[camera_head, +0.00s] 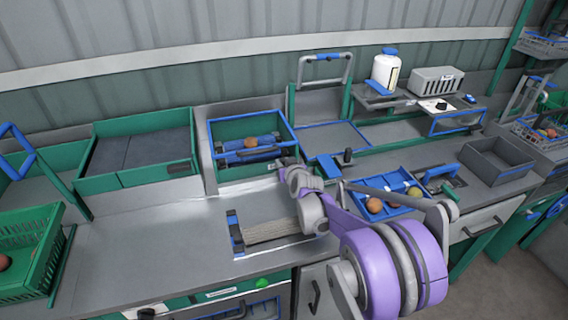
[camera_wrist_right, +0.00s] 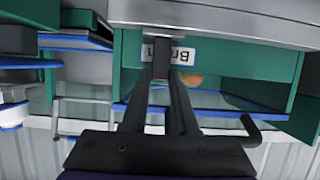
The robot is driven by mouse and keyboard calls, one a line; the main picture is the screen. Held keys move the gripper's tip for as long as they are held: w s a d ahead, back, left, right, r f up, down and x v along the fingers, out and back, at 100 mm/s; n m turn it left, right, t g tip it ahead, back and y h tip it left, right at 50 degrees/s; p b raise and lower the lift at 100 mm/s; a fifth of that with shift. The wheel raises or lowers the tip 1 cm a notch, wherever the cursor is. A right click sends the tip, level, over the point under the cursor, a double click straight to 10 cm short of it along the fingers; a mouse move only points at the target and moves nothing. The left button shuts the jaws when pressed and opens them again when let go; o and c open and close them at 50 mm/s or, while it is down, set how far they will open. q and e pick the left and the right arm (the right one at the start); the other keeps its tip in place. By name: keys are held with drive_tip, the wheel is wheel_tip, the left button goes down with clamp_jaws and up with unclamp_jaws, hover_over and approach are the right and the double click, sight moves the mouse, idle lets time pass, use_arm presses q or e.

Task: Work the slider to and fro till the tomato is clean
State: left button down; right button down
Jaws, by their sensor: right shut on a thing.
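The tomato (camera_head: 250,143), small and orange-red, lies on blue rollers (camera_head: 245,155) inside a green box with a blue rim (camera_head: 247,115). Part of the tomato (camera_wrist_right: 192,81) also shows in the right wrist view, behind my fingers. My right gripper (camera_head: 287,164) is at the front right edge of this box. In the right wrist view its fingers (camera_wrist_right: 162,55) are close together in front of a green panel with a white label (camera_wrist_right: 182,56), its lettering partly covered. They are shut on the slider, which the fingers mostly hide. My left gripper is not in view.
A green crate (camera_head: 30,245) stands far left, a grey bin (camera_head: 500,172) right. The bench left of the pad is clear.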

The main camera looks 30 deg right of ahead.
drive_tip(key=shift+a, duration=0.1)
drive_tip(key=c, duration=0.7)
unclamp_jaws()
drive_tip(key=v, duration=1.1)
